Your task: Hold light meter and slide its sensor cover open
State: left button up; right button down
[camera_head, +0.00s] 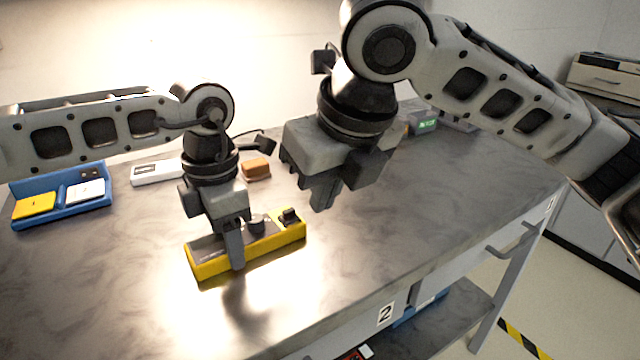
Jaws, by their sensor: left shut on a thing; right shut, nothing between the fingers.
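The light meter (208,261) looks like a long yellow box with a dark grey top, lying on the cart top at the front middle. A dark raised piece, perhaps the sensor cover (289,216), sits near its right end, and a dark round part (256,224) is nearer the middle. My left gripper (235,252) points down and is shut on the meter across its body, hiding part of the top. My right gripper (322,192) is shut and empty, above and to the right of the meter, apart from it.
A blue tray (62,213) with a yellow and a white piece stands at the left. A white device (157,172) and an orange-brown block (256,168) lie behind the meter. A grey device with a green display (424,124) stands at the back. The cart top (420,230) is clear at right.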

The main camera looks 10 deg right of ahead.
aim_at(289, 210)
jog(key=x, duration=0.7)
jog(key=shift+f, duration=0.25)
jog(key=w, duration=0.1)
jog(key=w+a, duration=0.1)
jog(key=shift+w+r, duration=0.2)
jog(key=shift+w, duration=0.15)
jog(key=shift+w+a, duration=0.15)
jog(key=shift+w, duration=0.4)
jog(key=shift+w+a, duration=0.3)
jog(key=shift+w, duration=0.4)
jog(key=shift+w+a, duration=0.25)
jog(key=shift+w, duration=0.5)
jog(key=shift+s+d, duration=0.1)
jog(key=shift+s, duration=0.05)
